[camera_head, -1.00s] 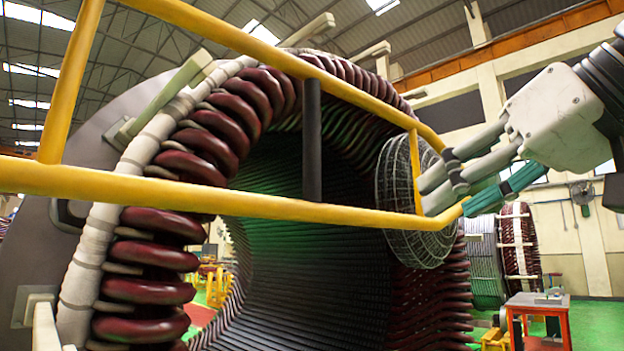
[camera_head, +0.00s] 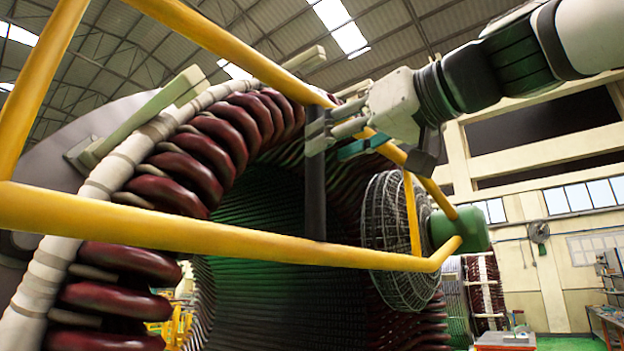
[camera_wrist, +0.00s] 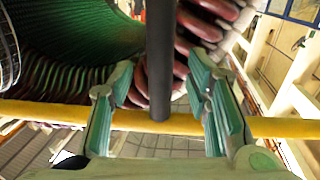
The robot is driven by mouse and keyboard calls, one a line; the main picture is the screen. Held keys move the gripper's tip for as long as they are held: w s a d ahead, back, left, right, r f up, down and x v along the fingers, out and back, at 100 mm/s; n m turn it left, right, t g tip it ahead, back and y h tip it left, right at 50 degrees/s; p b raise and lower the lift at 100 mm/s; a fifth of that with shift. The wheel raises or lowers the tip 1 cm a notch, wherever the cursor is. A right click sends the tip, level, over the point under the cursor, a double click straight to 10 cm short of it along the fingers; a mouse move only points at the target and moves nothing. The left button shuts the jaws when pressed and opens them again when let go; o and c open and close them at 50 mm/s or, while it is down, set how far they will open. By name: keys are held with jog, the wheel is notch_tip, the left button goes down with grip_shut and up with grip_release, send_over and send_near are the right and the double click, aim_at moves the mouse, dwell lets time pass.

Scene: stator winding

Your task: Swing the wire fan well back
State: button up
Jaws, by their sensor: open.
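The wire fan (camera_head: 385,240) has a round wire cage and a green motor body (camera_head: 460,230). It stands at the right side of the stator's bore, behind the yellow rail, in the head view. A slice of its cage shows at the left edge of the wrist view (camera_wrist: 8,55). My gripper (camera_head: 322,130) is open, up and to the left of the fan and apart from it. In the wrist view, a dark upright post (camera_wrist: 160,60) appears between my open fingers (camera_wrist: 160,85); I cannot tell whether they touch it.
A yellow rail frame (camera_head: 180,232) crosses in front of the stator. It also runs across the wrist view (camera_wrist: 270,127), near my fingers. The stator's dark red coils (camera_head: 195,155) ring the bore. Open floor and a bench (camera_head: 505,340) lie beyond at the right.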

jog(key=shift+p+x, duration=0.5)
jog(key=shift+x, duration=1.9)
grip_shut()
